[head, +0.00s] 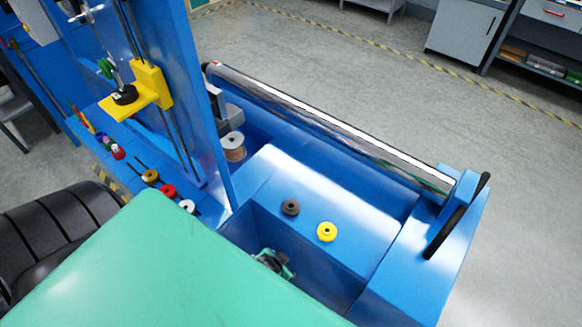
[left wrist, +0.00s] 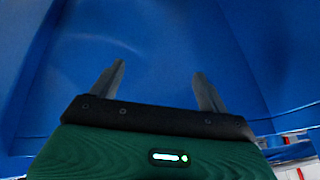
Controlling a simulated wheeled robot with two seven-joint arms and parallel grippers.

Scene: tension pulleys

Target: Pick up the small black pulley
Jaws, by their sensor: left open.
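A small black pulley (head: 290,207) lies on the blue machine's top ledge (head: 335,205) in the head view. A small yellow pulley (head: 326,232) lies to its right and nearer to me. My left gripper (left wrist: 158,72) shows in the left wrist view with its two dark fingers apart and nothing between them. Only blue surfaces are in front of it there, and no pulley shows. In the head view, a large green part of mine covers the lower left, and the left fingertips cannot be made out. My right gripper is not in view.
A long metal roller (head: 330,125) runs behind the ledge. A tall blue upright (head: 180,70) stands at left with a yellow bracket (head: 150,90) holding a black disc.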

